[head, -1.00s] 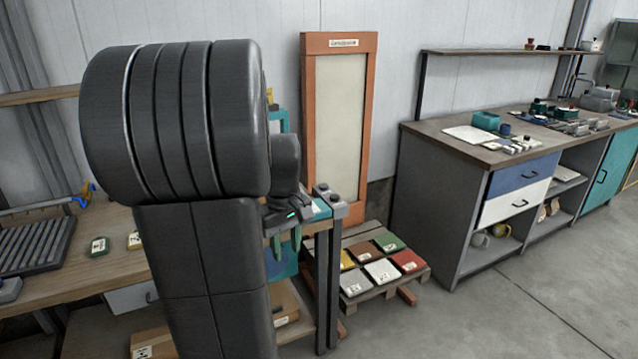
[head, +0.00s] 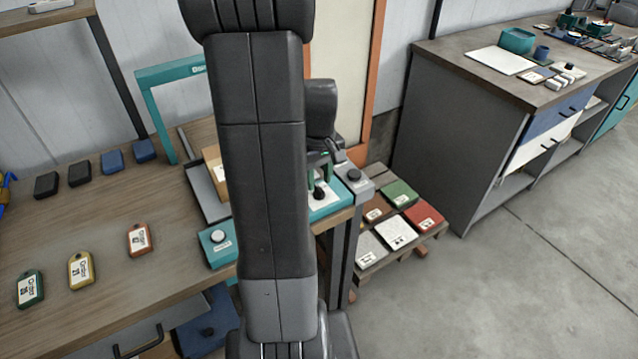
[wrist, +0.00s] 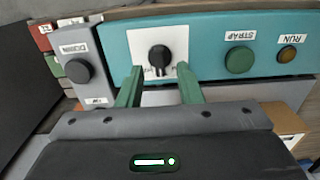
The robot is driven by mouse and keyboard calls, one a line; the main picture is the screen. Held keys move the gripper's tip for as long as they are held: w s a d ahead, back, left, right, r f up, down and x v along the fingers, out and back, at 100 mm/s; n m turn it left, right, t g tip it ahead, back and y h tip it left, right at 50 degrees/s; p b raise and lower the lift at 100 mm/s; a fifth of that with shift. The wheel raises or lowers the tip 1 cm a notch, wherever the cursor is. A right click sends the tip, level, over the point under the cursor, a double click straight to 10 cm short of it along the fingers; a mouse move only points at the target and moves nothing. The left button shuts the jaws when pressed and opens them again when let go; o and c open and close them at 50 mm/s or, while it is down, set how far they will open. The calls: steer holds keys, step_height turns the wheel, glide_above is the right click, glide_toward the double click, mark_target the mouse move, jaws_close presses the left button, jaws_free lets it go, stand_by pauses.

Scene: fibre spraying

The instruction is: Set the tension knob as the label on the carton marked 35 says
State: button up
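The black tension knob (wrist: 160,57) sits on a white plate on a teal panel (wrist: 210,38) in the wrist view. It also shows in the head view (head: 319,192). My gripper (wrist: 160,68) is open and empty. Its two green fingers stand apart, with the knob between their tips in the picture; I cannot tell whether they touch it. A brown carton (head: 211,160) stands left of my arm in the head view, partly hidden by it. It has a white label, too small to read. A carton's edge shows in the wrist view (wrist: 288,124).
Green (head: 29,289), yellow (head: 81,271) and red (head: 139,240) tags lie on the bench.

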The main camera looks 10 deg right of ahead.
mark_target(319, 192)
steer(key=shift+w+f, duration=0.1)
steer(key=shift+f, duration=1.2)
jaws_close()
steer(key=shift+m, duration=0.4)
steer(key=m, duration=0.3)
steer(key=shift+m, duration=0.3)
steer(key=shift+m+b, duration=0.35)
steer(key=shift+m, duration=1.85)
